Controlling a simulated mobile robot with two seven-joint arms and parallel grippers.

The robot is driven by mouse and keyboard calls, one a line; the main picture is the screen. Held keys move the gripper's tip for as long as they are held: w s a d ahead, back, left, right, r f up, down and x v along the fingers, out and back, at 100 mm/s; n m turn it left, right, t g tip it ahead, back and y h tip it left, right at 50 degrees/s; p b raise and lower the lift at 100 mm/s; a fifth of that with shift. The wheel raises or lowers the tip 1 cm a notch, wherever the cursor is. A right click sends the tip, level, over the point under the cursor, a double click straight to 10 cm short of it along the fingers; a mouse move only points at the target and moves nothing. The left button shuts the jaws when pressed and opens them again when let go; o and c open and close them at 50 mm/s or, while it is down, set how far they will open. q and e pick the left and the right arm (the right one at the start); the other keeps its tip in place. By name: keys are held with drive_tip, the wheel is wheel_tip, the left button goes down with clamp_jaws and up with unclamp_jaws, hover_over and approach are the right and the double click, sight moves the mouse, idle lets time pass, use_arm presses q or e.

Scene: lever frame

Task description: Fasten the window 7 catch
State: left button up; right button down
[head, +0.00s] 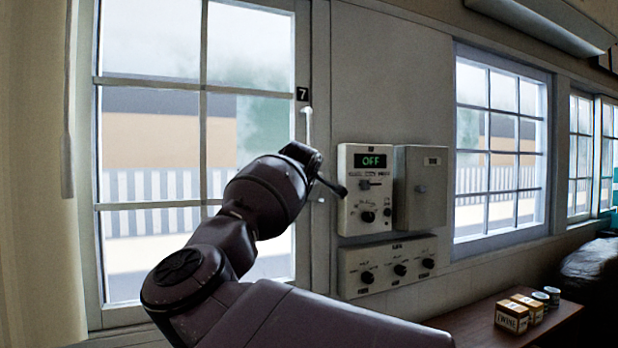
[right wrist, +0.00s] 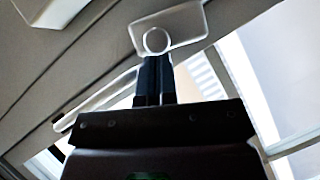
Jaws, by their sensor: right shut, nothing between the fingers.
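Window 7 (head: 203,150) fills the left of the head view. A white upright catch handle (head: 308,124) shows on its right frame, just below the number plate (head: 302,94). My right gripper (head: 338,188) is below and right of that handle, its dark fingers pointing right. In the right wrist view the fingers (right wrist: 155,68) are shut and empty. Their tips are at a pale plate (right wrist: 185,25) with a round boss; I cannot tell whether they touch. A white bar (right wrist: 100,98) lies left of the fingers. My left gripper is out of view.
A control box reading OFF (head: 364,190) and a grey box (head: 420,187) are on the wall close right of my gripper. A dial panel (head: 388,266) is below. Small boxes (head: 512,317) and tins stand on the wooden table (head: 470,322). A curtain (head: 35,200) hangs at far left.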

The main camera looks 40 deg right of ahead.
sight(320, 174)
drive_tip(key=shift+s+d, duration=0.1)
drive_tip(key=shift+d, duration=0.1)
drive_tip(key=shift+d+r+m+y, duration=0.15)
drive_tip(key=shift+d+m+y, duration=0.05)
drive_tip(key=shift+m+y, duration=0.25)
drive_tip(key=d+m+y, duration=0.1)
drive_tip(key=s+d+m+y+p, duration=0.1)
drive_tip(key=shift+d+r+m+y, duration=0.1)
drive_tip(key=shift+d+m+y, duration=0.05)
drive_tip(key=shift+m+y, duration=0.2)
drive_tip(key=d+m+y, duration=0.1)
drive_tip(key=f+m+y+p, duration=0.1)
drive_tip(key=y, duration=0.1)
drive_tip(key=d+f+m+y, duration=0.1)
drive_tip(key=shift+s+d+m+t+y, duration=0.3)
drive_tip(key=shift+s+d, duration=0.05)
drive_tip(key=shift+w+a, duration=0.1)
drive_tip(key=shift+a, duration=0.1)
drive_tip(key=shift+w+a+f, duration=0.15)
drive_tip(key=shift+a+f, duration=0.05)
drive_tip(key=shift+a, duration=0.35)
